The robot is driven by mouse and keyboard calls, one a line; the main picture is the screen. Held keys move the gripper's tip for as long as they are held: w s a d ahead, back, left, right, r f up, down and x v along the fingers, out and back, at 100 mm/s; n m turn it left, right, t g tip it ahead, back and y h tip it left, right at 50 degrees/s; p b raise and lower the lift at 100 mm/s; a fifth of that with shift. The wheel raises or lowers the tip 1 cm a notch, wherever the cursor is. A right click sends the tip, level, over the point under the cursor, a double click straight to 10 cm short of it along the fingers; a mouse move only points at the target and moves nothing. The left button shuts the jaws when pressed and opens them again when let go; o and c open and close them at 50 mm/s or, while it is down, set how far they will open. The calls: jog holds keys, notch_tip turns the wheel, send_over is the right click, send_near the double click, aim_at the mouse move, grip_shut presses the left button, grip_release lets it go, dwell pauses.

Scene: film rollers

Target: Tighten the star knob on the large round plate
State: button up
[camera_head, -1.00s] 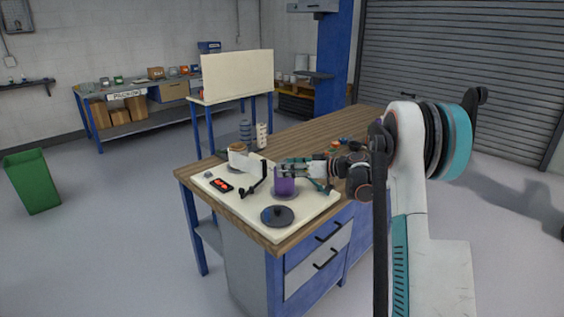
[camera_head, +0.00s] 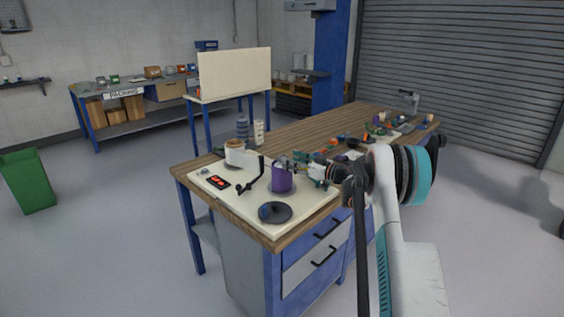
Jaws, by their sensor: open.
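A dark round plate (camera_head: 281,213) lies flat near the front corner of the cream board (camera_head: 306,209). A small dark blue knob (camera_head: 265,211) shows at its left part; its star shape is too small to make out. A purple cylinder (camera_head: 282,181) stands upright behind the plate. My gripper (camera_head: 288,163) is open, just above and behind the purple cylinder's top, apart from the dark plate. I cannot tell whether it touches the cylinder. The fingers are small and partly blended with things behind.
A white roll (camera_head: 235,152) with a brown top, a black bent lever (camera_head: 251,183) and a black and red panel (camera_head: 218,182) are on the board's left. Small clutter covers the bench's far right (camera_head: 385,127). Grey rollers (camera_head: 243,130) stand behind the board.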

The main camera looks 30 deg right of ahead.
aim_at(282, 156)
jog(key=shift+b+x, duration=0.7)
jog(key=shift+x, duration=2.1)
jog(key=shift+c, duration=0.6)
jog(key=shift+s, duration=0.1)
jog(key=c, duration=1)
